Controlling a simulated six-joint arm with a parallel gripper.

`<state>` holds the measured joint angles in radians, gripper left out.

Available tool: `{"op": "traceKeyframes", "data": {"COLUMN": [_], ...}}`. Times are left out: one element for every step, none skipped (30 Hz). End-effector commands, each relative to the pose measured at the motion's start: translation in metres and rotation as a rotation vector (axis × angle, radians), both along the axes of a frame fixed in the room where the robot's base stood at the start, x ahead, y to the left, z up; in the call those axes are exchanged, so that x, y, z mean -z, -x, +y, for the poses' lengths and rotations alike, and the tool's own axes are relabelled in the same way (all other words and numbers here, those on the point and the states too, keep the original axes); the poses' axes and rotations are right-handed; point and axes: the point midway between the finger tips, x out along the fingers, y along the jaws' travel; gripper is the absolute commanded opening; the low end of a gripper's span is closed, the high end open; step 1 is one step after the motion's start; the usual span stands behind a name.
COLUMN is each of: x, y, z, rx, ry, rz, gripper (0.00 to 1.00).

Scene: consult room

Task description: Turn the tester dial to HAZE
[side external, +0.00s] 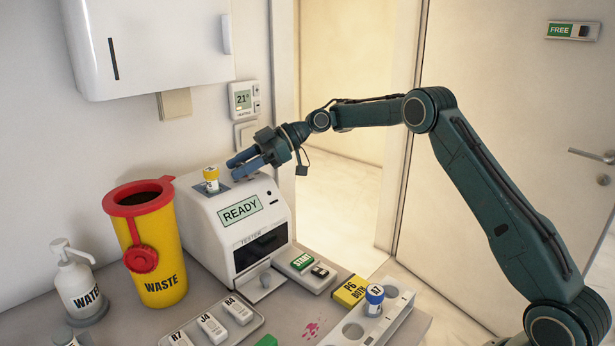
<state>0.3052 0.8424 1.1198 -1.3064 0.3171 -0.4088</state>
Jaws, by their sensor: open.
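The white tester (219,240) stands on the counter, its screen (241,209) reading READY. A yellow-capped vial (211,181) stands upright in its top. My gripper (235,165) is open and empty, its fingers pointing left over the tester's top, just right of the vial. I cannot tell whether the fingers touch the tester. No dial with a readable HAZE mark shows; small dark round spots on the front's right side are too small to make out. A green START button (302,262) and a small dark control (320,271) sit on a pad beside the tester.
A yellow waste bin (160,255) and a pump bottle (80,287) stand left. In front are a tray of labelled pieces (212,327), a yellow P6 BOTH block (350,292), and a white rack (353,330) with a blue-capped vial (374,298). A pink stain marks the counter.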

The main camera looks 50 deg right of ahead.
Motion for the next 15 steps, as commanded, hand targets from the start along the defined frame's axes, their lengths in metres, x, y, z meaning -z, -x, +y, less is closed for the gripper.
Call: {"op": "traceKeyframes", "data": {"x": [-0.0009, -0.0012, -0.0008, -0.0007, -0.0006, -0.0011, -0.0011, -0.0009, -0.0006, -0.0010, -0.0012, -0.0007, -0.0008, -0.0009, -0.0011], "y": [0.0004, 0.0006, 0.0006, 0.0005, 0.0008, 0.0007, 0.0006, 0.0008, 0.0007, 0.0008, 0.0007, 0.0007, 0.0008, 0.0008, 0.0007], "z": [0.0005, 0.0006, 0.0006, 0.0006, 0.0007, 0.0007, 0.0006, 0.0008, 0.0006, 0.0007, 0.0006, 0.0005, 0.0007, 0.0005, 0.0006], "rx": [0.009, 0.016, 0.026, 0.035, 0.042, 0.054, 0.064, 0.072, 0.087, 0.096, 0.107, 0.121, 0.131, 0.143, 0.157], "ry": [-0.001, 0.000, -0.001, 0.000, 0.000, 0.000, -0.001, -0.001, 0.000, 0.000, 0.000, 0.000, 0.000, 0.000, 0.000], "rz": [-0.001, -0.001, 0.000, 0.000, 0.001, -0.001, -0.001, -0.001, 0.000, 0.000, -0.001, 0.000, 0.000, -0.001, -0.001], "gripper": [0.45, 0.45, 0.45, 0.45, 0.45, 0.45, 0.45, 0.45, 0.45, 0.45, 0.45, 0.45, 0.45, 0.45, 0.45]}}
